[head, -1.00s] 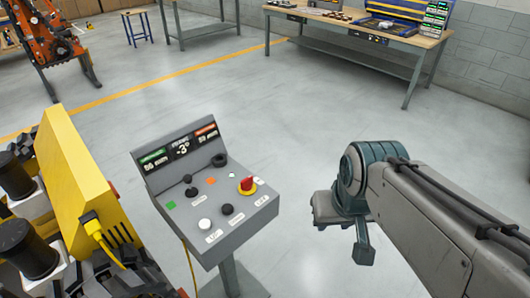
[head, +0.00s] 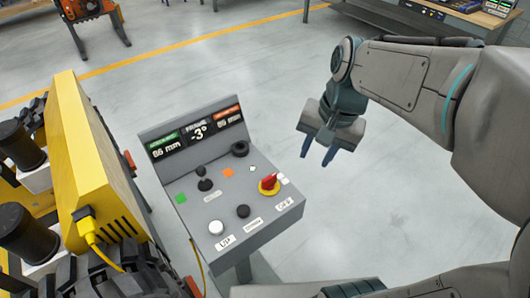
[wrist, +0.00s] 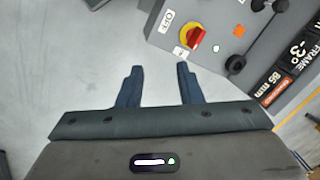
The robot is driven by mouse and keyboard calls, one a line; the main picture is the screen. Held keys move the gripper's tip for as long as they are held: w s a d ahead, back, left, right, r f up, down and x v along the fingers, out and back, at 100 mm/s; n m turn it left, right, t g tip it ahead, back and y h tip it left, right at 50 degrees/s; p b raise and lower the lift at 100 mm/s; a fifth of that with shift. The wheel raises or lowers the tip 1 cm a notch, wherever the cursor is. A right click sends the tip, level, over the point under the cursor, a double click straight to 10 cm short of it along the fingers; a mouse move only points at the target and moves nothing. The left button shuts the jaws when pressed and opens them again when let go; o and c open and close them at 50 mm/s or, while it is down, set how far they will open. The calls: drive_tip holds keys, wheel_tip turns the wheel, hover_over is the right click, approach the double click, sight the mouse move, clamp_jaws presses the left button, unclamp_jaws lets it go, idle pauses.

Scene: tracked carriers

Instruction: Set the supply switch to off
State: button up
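The supply switch (head: 269,183) is a red rotary knob on a yellow round base at the right side of the grey control panel (head: 185,194). In the wrist view the red knob (wrist: 195,36) shows at top centre-right, with a label reading OFF (wrist: 166,20) beside it.
The panel also bears a black joystick (head: 204,180), a white button (head: 216,227), a black button (head: 243,211) and a display (head: 198,133). A yellow machine (head: 100,170) stands close on the left. A workbench (head: 420,20) is at the back. Open floor lies behind the panel.

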sight(269, 177)
drive_tip(key=w+a+f+m+g+y+b, duration=0.2)
drive_tip(key=w+a+f+m+g+b, duration=0.25)
drive_tip(key=w, duration=0.55)
drive_tip(key=shift+m+t, duration=0.65)
drive_tip(key=shift+m, duration=0.3)
drive_tip(key=x, duration=0.4)
drive_tip(key=p+x, duration=0.1)
drive_tip(key=x, duration=0.8)
drive_tip(key=shift+s+a+f, duration=0.15)
drive_tip(key=shift+s+a, duration=0.05)
drive_tip(key=shift+s, duration=0.15)
clamp_jaws()
